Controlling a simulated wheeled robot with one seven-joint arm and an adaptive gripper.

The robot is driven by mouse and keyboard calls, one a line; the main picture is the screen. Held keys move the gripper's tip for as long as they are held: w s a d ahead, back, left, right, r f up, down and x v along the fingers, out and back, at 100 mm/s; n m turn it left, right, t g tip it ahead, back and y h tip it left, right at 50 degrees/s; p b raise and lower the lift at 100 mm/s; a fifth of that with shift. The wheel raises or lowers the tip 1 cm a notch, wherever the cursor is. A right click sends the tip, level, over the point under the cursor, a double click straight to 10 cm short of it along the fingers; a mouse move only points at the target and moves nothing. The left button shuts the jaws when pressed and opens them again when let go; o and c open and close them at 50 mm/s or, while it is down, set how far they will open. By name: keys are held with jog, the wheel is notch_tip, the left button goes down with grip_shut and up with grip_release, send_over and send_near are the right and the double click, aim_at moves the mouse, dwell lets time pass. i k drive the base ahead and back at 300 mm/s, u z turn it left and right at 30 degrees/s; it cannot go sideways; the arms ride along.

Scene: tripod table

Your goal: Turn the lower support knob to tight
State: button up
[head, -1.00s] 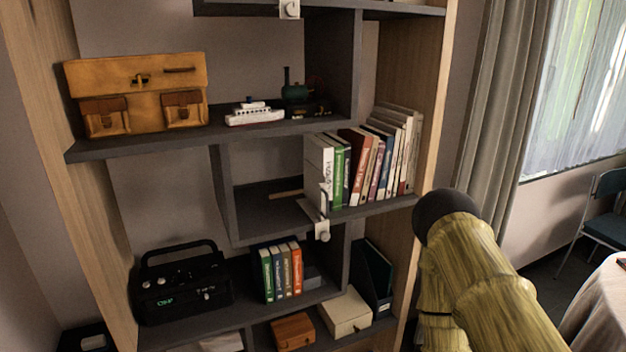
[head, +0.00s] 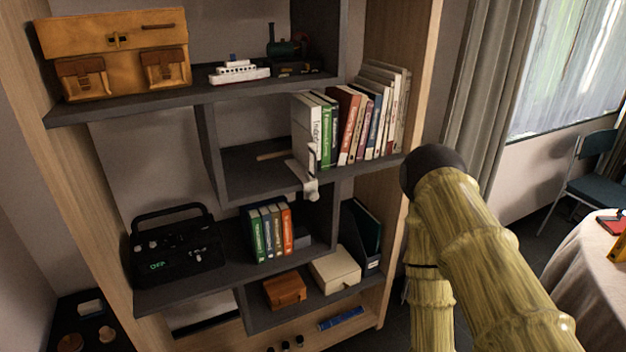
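A small white knob (head: 311,188) sits on a pale bracket at the front edge of the middle shelf, below the row of books. Its setting is too small to read. My arm, yellow and ribbed with a dark rounded joint, fills the lower right of the head view, to the right of the bookcase. My gripper is not in view, so its place relative to the knob does not show.
The bookcase's dark shelves (head: 170,100) hold books (head: 355,125), a brown satchel (head: 115,55), a toy ship (head: 240,72) and a black radio (head: 175,250). A round table (head: 585,262) and a chair (head: 590,185) stand at the right.

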aim_at(313, 196)
jog(key=u, duration=1.7)
jog(key=k, duration=0.6)
jog(key=z, duration=1.55)
